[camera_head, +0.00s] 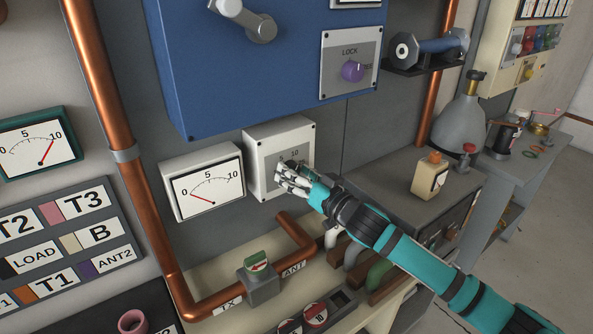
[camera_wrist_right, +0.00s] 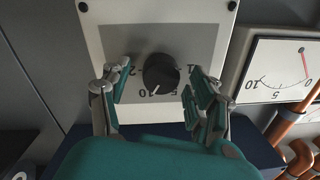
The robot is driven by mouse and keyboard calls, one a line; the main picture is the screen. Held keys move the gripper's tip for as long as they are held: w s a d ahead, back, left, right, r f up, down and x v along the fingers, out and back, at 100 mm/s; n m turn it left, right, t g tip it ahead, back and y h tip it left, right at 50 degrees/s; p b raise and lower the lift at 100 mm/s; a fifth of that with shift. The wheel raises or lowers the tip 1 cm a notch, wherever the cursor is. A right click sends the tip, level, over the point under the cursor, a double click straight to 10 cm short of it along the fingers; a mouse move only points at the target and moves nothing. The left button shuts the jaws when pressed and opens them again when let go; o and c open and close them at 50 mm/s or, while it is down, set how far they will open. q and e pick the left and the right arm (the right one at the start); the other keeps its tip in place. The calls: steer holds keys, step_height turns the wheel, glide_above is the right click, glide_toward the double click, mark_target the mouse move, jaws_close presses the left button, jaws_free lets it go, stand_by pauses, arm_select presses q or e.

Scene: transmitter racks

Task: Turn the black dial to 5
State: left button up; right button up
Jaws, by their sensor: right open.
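The black dial (camera_wrist_right: 161,73) sits on a pale square panel (camera_wrist_right: 108,22), seen upside down in the right wrist view. Its white mark points down and slightly left there, beside printed figures that look like 10. My right gripper (camera_wrist_right: 160,95) is open, with its fingers on either side of the dial and gaps visible between them and it. In the head view the right gripper (camera_head: 283,180) is in front of the panel (camera_head: 262,160) and hides most of the dial. My left gripper is not in view.
A white meter (camera_head: 205,200) stands left of the panel. A blue cabinet (camera_head: 240,80) is above. A copper pipe (camera_head: 295,232) and a green-topped valve (camera_head: 260,280) are below.

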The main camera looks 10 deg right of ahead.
steer(key=c, duration=1.2)
steer(key=shift+o, duration=0.2)
steer(key=shift+a+r+n+h+p, duration=0.1)
steer(key=shift+n+h+p, duration=0.3)
steer(key=shift+n+p, duration=3.9)
steer(key=n+b, duration=0.2)
steer(key=n, duration=0.1)
steer(key=shift+b, duration=0.4)
